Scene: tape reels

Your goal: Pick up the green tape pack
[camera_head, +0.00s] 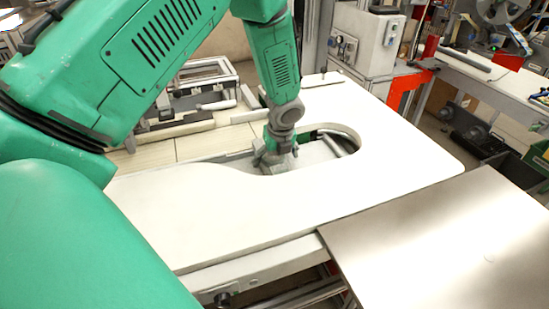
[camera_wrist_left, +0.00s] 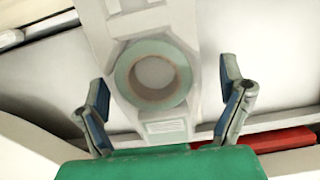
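The green tape pack (camera_wrist_left: 124,76) shows in the left wrist view as a pale green ring with an open centre. It lies on a narrow light grey holder (camera_wrist_left: 166,126). My left gripper (camera_wrist_left: 164,84) is open, with one blue-padded finger on each side of the ring and clear gaps between. In the head view my left gripper (camera_head: 279,153) reaches down into the cut-out of the white table. The tape pack cannot be made out there; the gripper and the table edge may hide it. My right gripper is not in view.
The white table (camera_head: 400,150) surrounds the rounded cut-out, whose rim is close to the gripper. A bare metal plate (camera_head: 450,240) lies at the front right. A red part (camera_wrist_left: 278,140) shows beside the right finger. A metal frame (camera_head: 205,80) stands behind.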

